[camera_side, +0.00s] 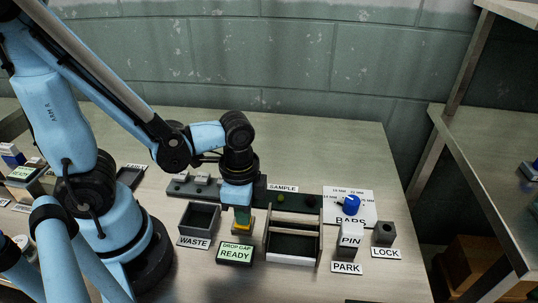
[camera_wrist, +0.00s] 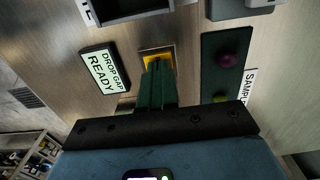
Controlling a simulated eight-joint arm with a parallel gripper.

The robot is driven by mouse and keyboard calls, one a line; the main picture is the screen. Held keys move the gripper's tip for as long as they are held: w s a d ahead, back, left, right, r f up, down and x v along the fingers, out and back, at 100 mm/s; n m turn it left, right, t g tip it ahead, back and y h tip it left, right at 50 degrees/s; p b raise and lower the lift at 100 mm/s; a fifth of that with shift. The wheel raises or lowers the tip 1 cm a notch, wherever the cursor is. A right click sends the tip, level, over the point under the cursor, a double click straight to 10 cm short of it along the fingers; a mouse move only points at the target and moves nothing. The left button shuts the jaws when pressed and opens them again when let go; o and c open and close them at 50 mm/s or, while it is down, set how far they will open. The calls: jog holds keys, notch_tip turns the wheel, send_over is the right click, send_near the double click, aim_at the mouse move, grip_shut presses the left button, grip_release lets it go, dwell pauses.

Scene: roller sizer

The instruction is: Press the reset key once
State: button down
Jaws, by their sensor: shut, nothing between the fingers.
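My gripper (camera_side: 242,218) is shut and empty, with its green fingers pointing down. In the wrist view the closed fingertips (camera_wrist: 158,68) lie over a yellow key-like block (camera_wrist: 152,55), covering part of it. The yellow block (camera_side: 245,228) also shows in the side view, just below the fingers. I see no reset label on it, and I cannot tell whether the tips touch it. A small display (camera_side: 235,253) beside it reads "DROP GAP READY"; it also shows in the wrist view (camera_wrist: 104,69).
A grey waste bin (camera_side: 199,218) stands left of the gripper. A divided tray (camera_side: 293,243) is close on the right, with the dark sample strip (camera_side: 300,200) behind it. Farther right are a blue piece (camera_side: 351,204), the PIN block (camera_side: 349,239) and the lock block (camera_side: 384,233).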

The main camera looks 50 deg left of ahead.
jog(key=shift+f, duration=0.15)
dwell(0.3)
notch_tip(320, 180, up, 14)
dwell(1.0)
dwell(0.5)
